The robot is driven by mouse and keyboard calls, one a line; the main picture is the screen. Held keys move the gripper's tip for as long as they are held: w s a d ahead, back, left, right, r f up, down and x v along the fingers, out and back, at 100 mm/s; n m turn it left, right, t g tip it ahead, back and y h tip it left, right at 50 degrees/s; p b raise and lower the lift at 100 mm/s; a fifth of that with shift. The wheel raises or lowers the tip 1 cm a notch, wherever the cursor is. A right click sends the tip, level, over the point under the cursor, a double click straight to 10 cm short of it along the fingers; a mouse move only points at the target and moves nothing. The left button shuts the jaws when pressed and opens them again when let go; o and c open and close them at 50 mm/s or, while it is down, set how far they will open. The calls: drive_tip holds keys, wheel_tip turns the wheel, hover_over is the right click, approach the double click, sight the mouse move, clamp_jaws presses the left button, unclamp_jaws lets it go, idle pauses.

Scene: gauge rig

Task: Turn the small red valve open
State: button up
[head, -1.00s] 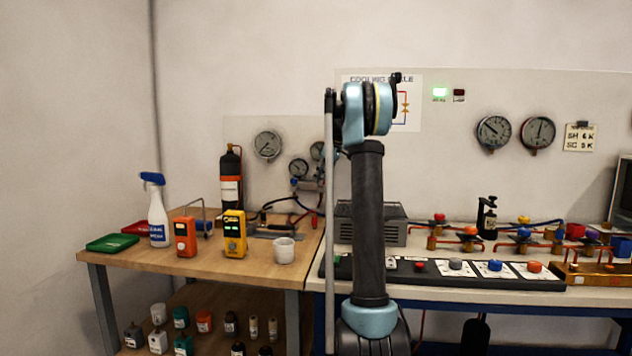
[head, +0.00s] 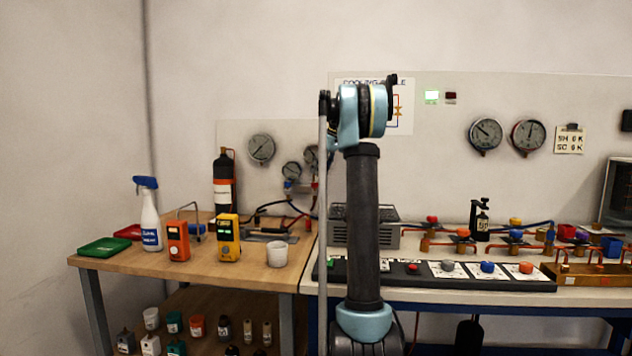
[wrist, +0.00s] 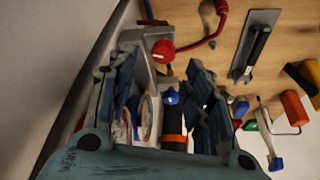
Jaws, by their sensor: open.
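In the wrist view a small red valve knob (wrist: 163,51) sits on a grey manifold block (wrist: 136,42), just beyond and between the fingertips of my gripper (wrist: 162,68). My gripper is open, with nothing held; I see no contact with the knob. A blue knob (wrist: 172,97) shows lower between the fingers. In the head view the manifold (head: 298,187) with its gauges stands at the back of the wooden bench, partly behind my arm. My gripper is hidden there. Another red knob (head: 432,219) sits on copper piping on the right bench.
Hoses (head: 272,210) and a black cylinder (head: 223,182) crowd the manifold. Orange (head: 178,240) and yellow (head: 228,238) meters, a spray bottle (head: 150,215) and a white cup (head: 277,254) stand on the wooden bench. Coloured knobs line a black panel (head: 340,270) on the right.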

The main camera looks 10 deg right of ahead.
drive_tip(key=v, duration=0.6)
drive_tip(key=shift+r, duration=0.1)
drive_tip(key=s+a+r+m+t+h, duration=0.1)
drive_tip(key=s+a+r+m+h, duration=0.2)
drive_tip(key=m, duration=0.6)
approach(315, 183)
drive_tip(key=shift+t, duration=0.3)
drive_tip(key=x, duration=0.9)
drive_tip(key=shift+w, duration=0.45)
drive_tip(key=shift+d, duration=0.1)
drive_tip(key=shift+c, duration=0.2)
drive_tip(key=c, duration=1)
